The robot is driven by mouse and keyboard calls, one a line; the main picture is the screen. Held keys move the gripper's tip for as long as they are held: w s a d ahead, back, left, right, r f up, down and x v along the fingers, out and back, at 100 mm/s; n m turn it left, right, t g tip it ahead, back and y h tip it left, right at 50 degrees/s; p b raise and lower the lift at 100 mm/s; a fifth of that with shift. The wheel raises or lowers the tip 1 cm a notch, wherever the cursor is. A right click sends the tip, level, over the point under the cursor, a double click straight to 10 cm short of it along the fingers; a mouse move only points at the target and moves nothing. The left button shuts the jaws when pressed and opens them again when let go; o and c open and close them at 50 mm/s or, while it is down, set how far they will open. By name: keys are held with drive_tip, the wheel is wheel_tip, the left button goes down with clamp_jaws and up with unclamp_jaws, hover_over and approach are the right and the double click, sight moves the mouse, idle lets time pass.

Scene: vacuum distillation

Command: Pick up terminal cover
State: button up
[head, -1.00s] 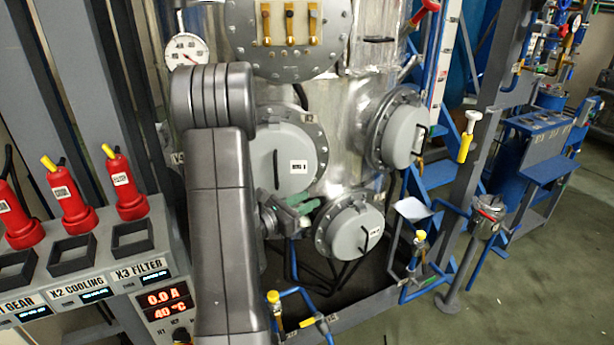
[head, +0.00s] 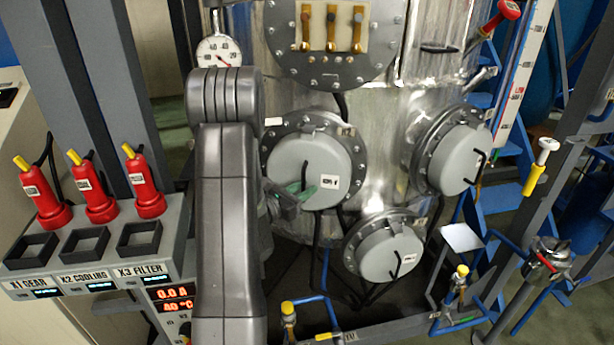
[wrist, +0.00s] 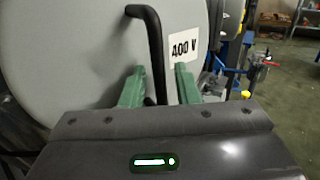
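The terminal cover, a round grey lid (head: 330,165) with a black bar handle and a white label, is on the upper left flange of the silver vessel in the head view. It fills much of the wrist view (wrist: 75,60), where its label reads 400 V. My gripper (wrist: 160,84) has two green fingers, one on each side of the upright black handle (wrist: 157,55). The fingers are apart, with a gap on the handle's right. In the head view my gripper (head: 298,190) is in front of the cover's lower left, partly hidden by my arm.
Two similar grey covers are at the right (head: 455,160) and below (head: 388,252). Red plugs (head: 143,185) stand behind a panel with square sockets (head: 138,240) at left. Blue pipes with yellow-topped valves (head: 288,308) run low in front. A floor opens at right.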

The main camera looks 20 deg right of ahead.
clamp_jaws()
drive_tip(key=shift+r, duration=0.2)
